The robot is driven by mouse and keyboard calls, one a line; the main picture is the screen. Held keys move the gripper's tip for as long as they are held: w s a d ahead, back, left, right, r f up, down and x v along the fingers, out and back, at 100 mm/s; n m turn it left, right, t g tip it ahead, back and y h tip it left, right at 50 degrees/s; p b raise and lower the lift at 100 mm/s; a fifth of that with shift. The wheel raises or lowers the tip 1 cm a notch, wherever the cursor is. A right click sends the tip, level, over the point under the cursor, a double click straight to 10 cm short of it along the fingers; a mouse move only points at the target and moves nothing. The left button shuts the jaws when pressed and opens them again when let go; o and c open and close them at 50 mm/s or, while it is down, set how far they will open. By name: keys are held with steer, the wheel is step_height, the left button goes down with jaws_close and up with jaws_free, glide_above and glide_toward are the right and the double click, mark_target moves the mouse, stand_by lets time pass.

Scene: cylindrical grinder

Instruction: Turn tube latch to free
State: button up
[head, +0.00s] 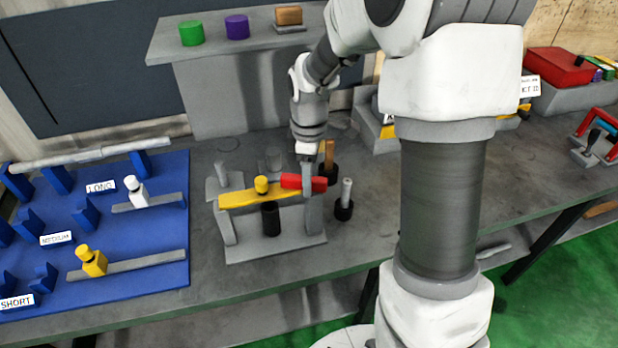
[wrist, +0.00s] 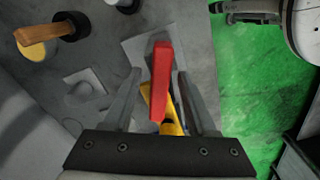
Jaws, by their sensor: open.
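A grey stand (head: 273,249) on the bench carries a yellow bar (head: 250,198) with a yellow knob on top. A red handle (head: 303,182), which looks like the latch, lies at the bar's right end. In the wrist view, the red handle (wrist: 162,80) runs lengthwise between the fingers, with part of the yellow bar (wrist: 173,122) below it. My gripper (wrist: 159,78) is open, one finger on each side of the handle, with visible gaps. In the head view, my gripper (head: 306,168) points down at the handle; its fingers are partly hidden there.
A wooden-handled tool (head: 329,153) and a pale rod (head: 346,192) stand in black holders close by on the right. A blue rack (head: 150,270) with labelled slots is at the left. A raised shelf (head: 255,42) with coloured cylinders stands behind.

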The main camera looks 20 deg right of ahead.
steer(key=shift+f, duration=0.2)
steer(key=shift+c, duration=0.3)
jaws_close()
stand_by(1.1)
